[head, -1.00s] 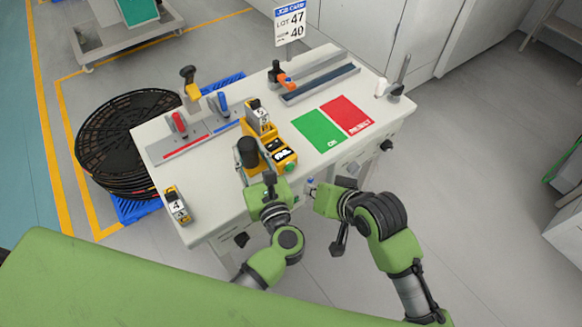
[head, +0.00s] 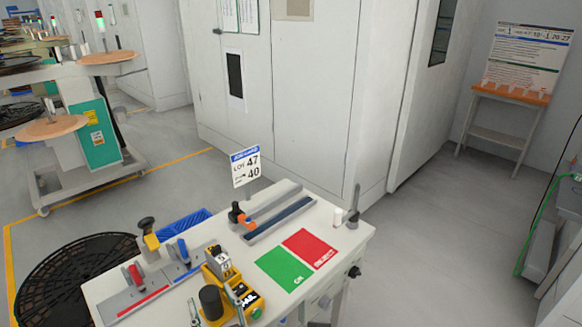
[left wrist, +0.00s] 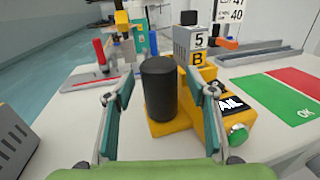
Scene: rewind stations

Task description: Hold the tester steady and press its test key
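The tester (head: 216,318) is a yellow body near the front edge of the bench; it also shows in the left wrist view (left wrist: 180,127). An upright black cylindrical handle (left wrist: 160,88) stands on it. A dark display (left wrist: 229,103) reads "AIL", its first letter hidden by a finger. The round green test key (left wrist: 237,133) is on the near right end. A grey block marked 5 (left wrist: 193,45) stands behind. My left gripper (left wrist: 160,120) is open, its fingers either side of the handle with gaps. My right gripper is at most a sliver at the head view's bottom edge.
Green OK (head: 284,270) and red reject (head: 311,249) pads lie right of the tester. A rail with red and blue handles (head: 150,290) is left. An orange-and-black tool (head: 238,216), a job card (head: 245,166) and grey rails (head: 278,219) stand at the back.

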